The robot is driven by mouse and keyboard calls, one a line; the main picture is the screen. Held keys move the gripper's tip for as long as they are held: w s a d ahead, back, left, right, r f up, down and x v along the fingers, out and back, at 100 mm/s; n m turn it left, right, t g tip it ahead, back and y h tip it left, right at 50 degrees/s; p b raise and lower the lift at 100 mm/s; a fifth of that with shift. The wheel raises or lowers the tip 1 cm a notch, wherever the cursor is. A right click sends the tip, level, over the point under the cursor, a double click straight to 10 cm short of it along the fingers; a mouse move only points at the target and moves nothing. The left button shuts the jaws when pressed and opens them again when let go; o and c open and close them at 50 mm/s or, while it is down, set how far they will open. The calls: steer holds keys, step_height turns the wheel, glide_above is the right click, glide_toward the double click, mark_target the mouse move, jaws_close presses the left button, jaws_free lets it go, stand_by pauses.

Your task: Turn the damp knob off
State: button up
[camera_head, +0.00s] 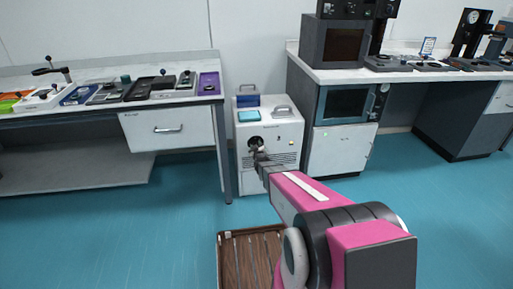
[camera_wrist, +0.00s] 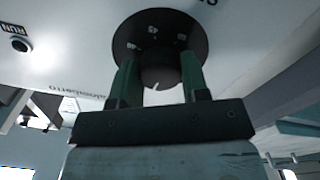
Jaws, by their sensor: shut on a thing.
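The knob (camera_wrist: 160,68) is dark and round, with a white pointer mark on its near side. It sits on a black round dial plate (camera_wrist: 160,25) with small white markings, on a white panel. In the head view the dial (camera_head: 256,143) shows on the front of a white cabinet unit (camera_head: 272,160), partly hidden by my gripper. My gripper (camera_wrist: 160,72) has its two green-sided fingers on either side of the knob, shut on it. In the head view my gripper (camera_head: 260,155) reaches the front of the unit. I cannot read the dial's markings.
A "RUN" button (camera_wrist: 18,42) is on the same panel, left of the dial. Benches stand left (camera_head: 60,125) and right (camera_head: 400,75). A brown slatted crate (camera_head: 232,262) is on the floor.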

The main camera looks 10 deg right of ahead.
steer(key=shift+n, duration=0.6)
steer(key=o, duration=0.9)
steer(key=shift+s, duration=0.1)
steer(key=s, duration=1)
steer(key=shift+s, duration=0.35)
